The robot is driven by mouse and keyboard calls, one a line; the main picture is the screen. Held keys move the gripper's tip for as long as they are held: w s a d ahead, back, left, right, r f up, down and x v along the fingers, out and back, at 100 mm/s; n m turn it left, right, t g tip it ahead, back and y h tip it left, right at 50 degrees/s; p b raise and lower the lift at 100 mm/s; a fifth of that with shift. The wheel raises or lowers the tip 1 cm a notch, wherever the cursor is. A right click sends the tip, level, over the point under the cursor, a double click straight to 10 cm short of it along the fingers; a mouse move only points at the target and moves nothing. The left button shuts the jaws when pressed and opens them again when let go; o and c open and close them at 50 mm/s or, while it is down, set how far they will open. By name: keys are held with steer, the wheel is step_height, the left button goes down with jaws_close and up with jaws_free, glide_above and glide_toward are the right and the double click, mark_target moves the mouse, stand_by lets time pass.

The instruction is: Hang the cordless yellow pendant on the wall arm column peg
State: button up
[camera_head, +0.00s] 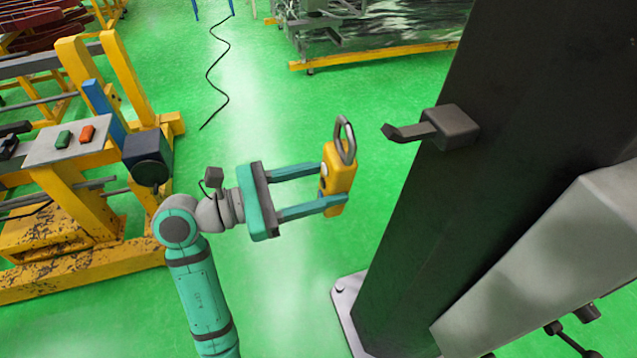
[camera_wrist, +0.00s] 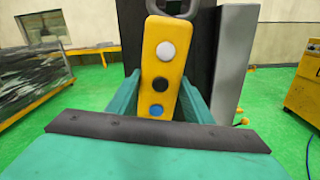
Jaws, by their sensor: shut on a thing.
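The yellow pendant (camera_head: 338,181) has a grey metal loop on its top end. My gripper (camera_head: 334,187) is shut on it and holds it in the air, nearly upright and slightly tilted. In the wrist view the pendant (camera_wrist: 160,70) shows a white, a black and a blue button, and its loop is cut off at the top edge. The peg (camera_head: 408,132) sticks out to the left from a block on the dark column (camera_head: 455,210), with its tip bent up. The loop is left of the peg tip, apart from it. The peg does not show in the wrist view.
A yellow frame stand (camera_head: 88,190) with a plate holding small green and orange items stands at the left. A light grey box-like part (camera_head: 560,265) juts from the column at lower right. Green floor (camera_head: 270,110) lies open between.

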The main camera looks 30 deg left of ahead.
mark_target(324, 193)
steer(key=f+x, duration=0.2)
steer(key=x, duration=1)
steer(key=shift+w+d, duration=0.15)
steer(key=shift+d, duration=0.05)
stand_by(1.4)
steer(key=shift+f, duration=0.25)
stand_by(0.4)
steer(key=o, duration=1.5)
steer(key=v, duration=1.1)
steer(key=shift+w, duration=0.15)
